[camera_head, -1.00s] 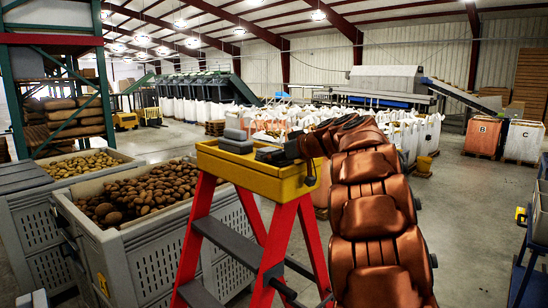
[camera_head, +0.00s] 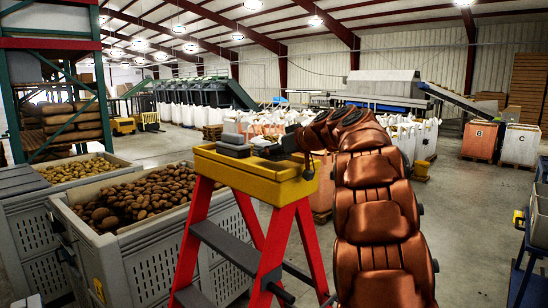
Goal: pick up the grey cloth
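A small stack of grey, folded-looking pieces (camera_head: 233,139) lies on the left end of the yellow top of a red stepladder (camera_head: 262,178); it looks like the grey cloth, though single layers are hard to tell apart. My coppery arm rises at the right and bends over to the ladder top. My dark gripper (camera_head: 268,149) is at its end, low over the yellow top and just right of the grey stack. The fingers are small and dark and merge with the grey pieces, so their opening and any contact are unclear.
Grey bins of potatoes (camera_head: 140,262) stand close to the ladder's left. A blue-framed stand (camera_head: 530,250) is at the right edge.

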